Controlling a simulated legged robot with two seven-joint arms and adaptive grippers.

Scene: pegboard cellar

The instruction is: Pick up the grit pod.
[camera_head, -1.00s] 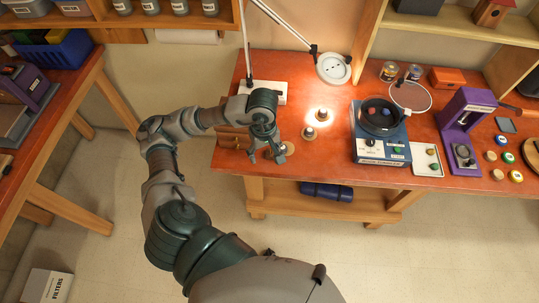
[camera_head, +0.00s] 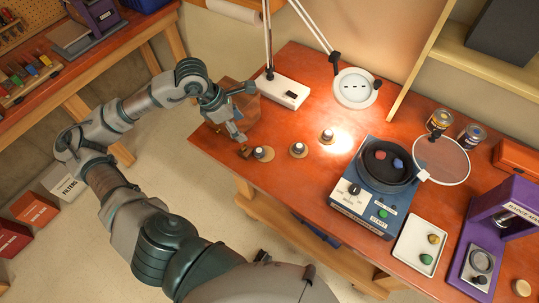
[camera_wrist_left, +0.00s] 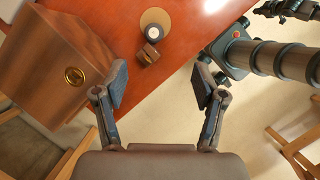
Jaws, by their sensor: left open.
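My left gripper (camera_head: 241,118) is open and empty near the table's left corner, left of these pods. In the left wrist view, the open fingers (camera_wrist_left: 160,84) point towards a small brown block (camera_wrist_left: 148,54) and a pale-topped pod (camera_wrist_left: 154,32) on its disc, both beyond the fingertips.
A wooden box (camera_wrist_left: 65,55) with a brass knob stands close to my left gripper. A lamp base (camera_head: 284,92) is behind the pods. A blue machine (camera_head: 372,190), a white tray (camera_head: 411,259) and a purple press (camera_head: 497,225) stand to the right. The front table stretch is bare.

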